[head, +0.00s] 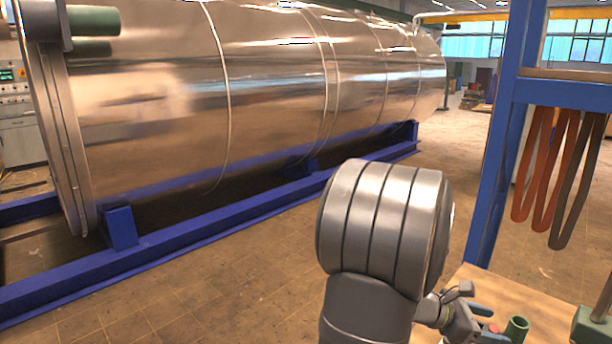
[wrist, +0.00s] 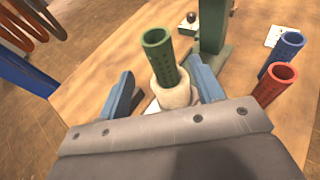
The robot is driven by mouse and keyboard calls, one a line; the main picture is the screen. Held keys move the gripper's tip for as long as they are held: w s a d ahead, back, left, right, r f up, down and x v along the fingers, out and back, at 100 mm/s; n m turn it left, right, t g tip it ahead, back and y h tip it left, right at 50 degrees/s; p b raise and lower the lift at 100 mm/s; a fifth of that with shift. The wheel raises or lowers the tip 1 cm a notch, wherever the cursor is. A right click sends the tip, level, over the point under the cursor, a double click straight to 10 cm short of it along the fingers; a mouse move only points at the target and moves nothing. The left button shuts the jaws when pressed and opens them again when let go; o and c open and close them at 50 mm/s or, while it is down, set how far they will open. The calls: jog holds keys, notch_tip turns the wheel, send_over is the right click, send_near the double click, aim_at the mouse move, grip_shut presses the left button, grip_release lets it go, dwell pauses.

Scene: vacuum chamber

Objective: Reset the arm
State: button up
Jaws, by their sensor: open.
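My gripper (wrist: 160,68) is open, its two blue fingers spread apart in the wrist view. A green perforated tube (wrist: 158,45) with a pale, rounded lower part (wrist: 173,93) shows between the fingers, with a visible gap on each side. I cannot tell whether it lies between the fingers in depth or beyond them. Its base is partly hidden by the gripper body. In the head view my gripper (head: 471,300) is low at the right, over the wooden table (head: 475,277), with a green tube (head: 517,327) just right of it.
A red tube (wrist: 277,82) and a blue tube (wrist: 287,47) stand at the right. A green stand (wrist: 213,25) and a black knob (wrist: 191,16) are behind. A blue post (head: 497,140) with hanging loops (head: 545,175) rises beside the table. The large metal chamber (head: 270,80) fills the left.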

aim_at(525, 335)
jog(key=x, duration=0.8)
jog(key=shift+s+d+f, duration=0.1)
jog(key=shift+d+f, duration=0.05)
jog(key=shift+d, duration=0.15)
jog(key=shift+r, duration=0.2)
jog(key=shift+a, duration=0.5)
jog(key=v, duration=1.7)
jog(key=x, duration=1.8)
jog(key=shift+d+f, duration=0.15)
jog(key=shift+d, duration=0.1)
notch_tip(525, 335, up, 10)
jog(key=shift+a+r, duration=0.1)
jog(key=shift+a, duration=0.1)
